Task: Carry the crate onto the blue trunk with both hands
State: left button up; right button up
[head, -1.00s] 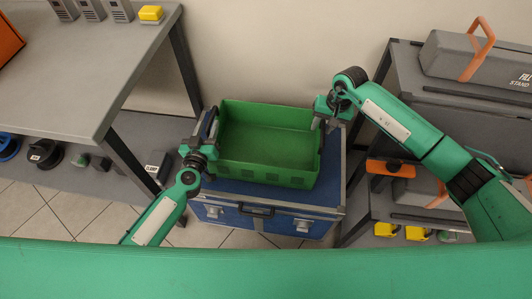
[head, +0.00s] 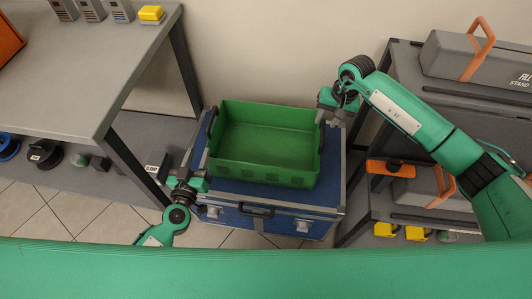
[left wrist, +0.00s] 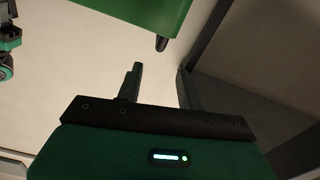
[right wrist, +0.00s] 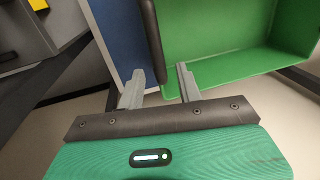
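The green crate (head: 265,170) sits upright and open-topped on the blue trunk (head: 275,221), slightly toward its back. It looks empty. My left gripper (head: 193,172) is off the crate's left end, near the trunk's front left corner. In the left wrist view its fingers (left wrist: 160,82) are apart and empty, with the crate (left wrist: 138,12) beyond them. My right gripper (head: 324,108) is by the crate's back right corner. In the right wrist view its fingers (right wrist: 160,85) are apart on either side of the end of the dark handle bar (right wrist: 152,38); contact is not visible.
A grey table (head: 85,90) stands left, with a lower shelf holding dark and blue round items. A grey shelf unit (head: 400,85) stands close on the right, with cases and yellow items (head: 386,229). The wall is right behind the trunk.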

notch_tip(320, 180, up, 8)
jog(key=d, duration=0.1)
jog(key=shift+d, duration=0.3)
jog(key=shift+s, duration=0.15)
